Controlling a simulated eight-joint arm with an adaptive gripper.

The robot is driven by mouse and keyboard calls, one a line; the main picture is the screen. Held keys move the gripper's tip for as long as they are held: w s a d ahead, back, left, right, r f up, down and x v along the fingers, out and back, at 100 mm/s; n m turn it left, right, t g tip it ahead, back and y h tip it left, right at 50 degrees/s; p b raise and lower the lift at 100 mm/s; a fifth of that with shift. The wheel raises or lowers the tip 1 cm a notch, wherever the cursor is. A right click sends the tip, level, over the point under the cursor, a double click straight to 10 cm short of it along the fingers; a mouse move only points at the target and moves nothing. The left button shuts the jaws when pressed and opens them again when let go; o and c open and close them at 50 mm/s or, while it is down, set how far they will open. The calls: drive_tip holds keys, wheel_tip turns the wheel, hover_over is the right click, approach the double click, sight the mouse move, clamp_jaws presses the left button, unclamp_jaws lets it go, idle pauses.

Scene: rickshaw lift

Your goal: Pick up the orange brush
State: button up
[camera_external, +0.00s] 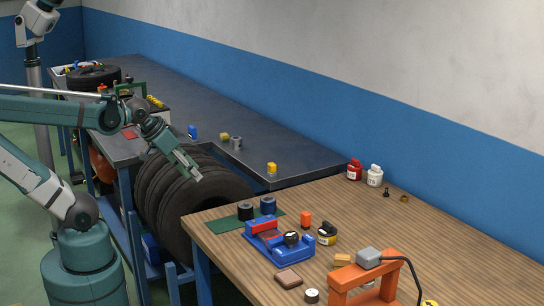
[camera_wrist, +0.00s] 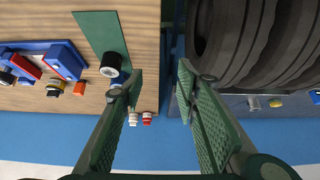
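A small upright orange object (camera_external: 305,219) stands on the wooden table, right of the blue and red holder; it also shows in the wrist view (camera_wrist: 79,88) at the left. It may be the orange brush, but no bristles are clear at this size. My gripper (camera_external: 197,175) is in the air above the tires, left of the wooden table's near-left corner and well apart from the orange object. In the wrist view my gripper (camera_wrist: 158,78) has its two fingers spread wide, with nothing between them.
The wooden table (camera_external: 470,235) holds a blue and red holder (camera_external: 285,244), black rolls by a green mat (camera_external: 224,225), a yellow-black jar (camera_external: 327,234) and a larger orange stand (camera_external: 346,281). Red and white bottles (camera_external: 374,176) stand farther back. Tires (camera_external: 168,195) sit below my gripper.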

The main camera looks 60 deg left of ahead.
idle(0.3)
drive_tip(key=w+d+r+m+g+h+p, duration=0.1)
drive_tip(key=w+d+r+m+g+p, duration=0.1)
drive_tip(key=w+d+m+p, duration=0.45)
drive_tip(key=w+d+r+m+g+h+p, duration=0.1)
drive_tip(key=w+d+r+m+p, duration=0.2)
drive_tip(key=w, duration=0.6)
drive_tip(key=m+g+h+p, duration=0.2)
drive_tip(key=m+g+p, duration=0.2)
drive_tip(key=m+p, duration=0.45)
hover_over(305, 212)
drive_tip(key=a, duration=0.2)
drive_tip(key=shift+w+a+f, duration=0.1)
drive_tip(key=shift+a+f, duration=0.05)
drive_tip(key=shift+f, duration=4.75)
drive_tip(key=shift+f, duration=0.1)
drive_tip(key=shift+x, duration=1.2)
drive_tip(key=shift+f, duration=0.1)
